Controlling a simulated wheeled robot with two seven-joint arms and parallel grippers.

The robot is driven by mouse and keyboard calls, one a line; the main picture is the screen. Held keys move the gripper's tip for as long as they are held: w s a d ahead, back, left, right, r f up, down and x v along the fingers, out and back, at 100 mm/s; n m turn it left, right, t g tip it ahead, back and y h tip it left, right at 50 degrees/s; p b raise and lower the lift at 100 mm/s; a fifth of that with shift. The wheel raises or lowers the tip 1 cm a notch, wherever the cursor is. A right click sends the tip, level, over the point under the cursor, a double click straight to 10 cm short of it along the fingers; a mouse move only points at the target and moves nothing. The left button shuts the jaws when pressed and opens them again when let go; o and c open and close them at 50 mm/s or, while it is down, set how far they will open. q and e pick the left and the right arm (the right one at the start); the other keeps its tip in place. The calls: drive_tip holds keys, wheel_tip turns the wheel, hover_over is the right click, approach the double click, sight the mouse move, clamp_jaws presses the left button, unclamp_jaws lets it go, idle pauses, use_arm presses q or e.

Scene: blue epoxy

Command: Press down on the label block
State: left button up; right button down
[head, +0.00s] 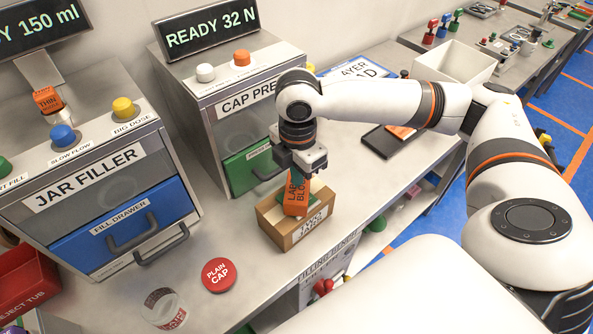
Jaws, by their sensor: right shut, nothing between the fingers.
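The orange label block (296,198) stands upright at a small cardboard box (275,228) on the steel bench, right of centre in the head view. Whether it sits on the box or down inside it is hard to tell. My right gripper (301,168) comes down from above, right over the block's upper end. Its fingers are shut with nothing between them, and their tips are partly hidden at the block. I cannot tell whether they touch it. My left gripper is not in view.
The cap press (205,113) with its green drawer stands behind the box. The jar filler (88,180) with a blue drawer is left. A white bin (456,63) stands back right.

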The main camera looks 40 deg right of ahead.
drive_tip(key=shift+f, duration=0.7)
idle(0.9)
drive_tip(key=shift+r, duration=0.1)
wheel_tip(320, 180, up, 8)
drive_tip(key=p, duration=0.9)
drive_tip(key=shift+p, duration=0.4)
